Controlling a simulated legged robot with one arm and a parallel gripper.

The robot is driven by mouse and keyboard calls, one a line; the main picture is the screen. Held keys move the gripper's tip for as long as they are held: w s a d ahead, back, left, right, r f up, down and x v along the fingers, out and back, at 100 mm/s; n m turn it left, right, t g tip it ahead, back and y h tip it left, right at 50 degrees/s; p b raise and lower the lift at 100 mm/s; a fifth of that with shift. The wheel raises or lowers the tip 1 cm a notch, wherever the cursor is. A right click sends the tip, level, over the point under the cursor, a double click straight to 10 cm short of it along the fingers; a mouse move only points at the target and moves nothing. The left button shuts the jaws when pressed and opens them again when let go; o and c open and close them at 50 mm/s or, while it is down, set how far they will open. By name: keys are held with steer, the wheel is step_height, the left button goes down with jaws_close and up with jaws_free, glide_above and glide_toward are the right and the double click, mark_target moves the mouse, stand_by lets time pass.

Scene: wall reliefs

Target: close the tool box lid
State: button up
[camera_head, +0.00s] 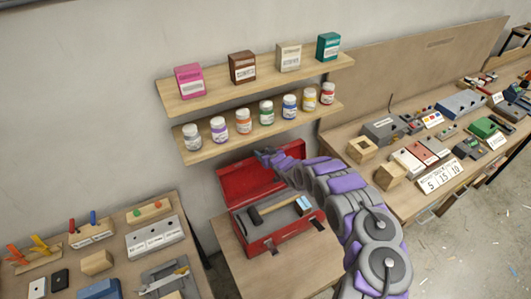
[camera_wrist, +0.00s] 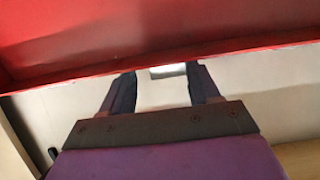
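The red tool box (camera_head: 272,236) stands on a small wooden table with its front toward me. Its lid (camera_head: 240,183) is raised, leaning up at the back near the wall. A hammer (camera_head: 272,208) and a blue-and-white block (camera_head: 303,204) lie in the open box. My arm reaches over the box's right side. My gripper (camera_head: 266,156) is by the lid's upper edge. In the wrist view its fingers (camera_wrist: 162,88) are spread with nothing held between them. The red lid (camera_wrist: 150,32) fills the top there; the fingertips end at its edge, and contact cannot be told.
Two wall shelves hold small boxes and a row of jars; the lower shelf (camera_head: 205,150) is close above my gripper. A workbench (camera_head: 405,208) with tools and wooden blocks stands right. Another cluttered table (camera_head: 125,262) is left. The small table's front (camera_head: 300,272) is clear.

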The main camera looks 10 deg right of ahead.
steer(key=shift+a, duration=0.85)
steer(key=c, duration=0.3)
steer(key=shift+a, duration=0.1)
steer(key=shift+c, duration=0.8)
steer(key=shift+d, duration=0.65)
steer(key=c, duration=0.6)
steer(key=shift+a, duration=0.1)
jaws_close()
steer(key=shift+s+a, duration=0.1)
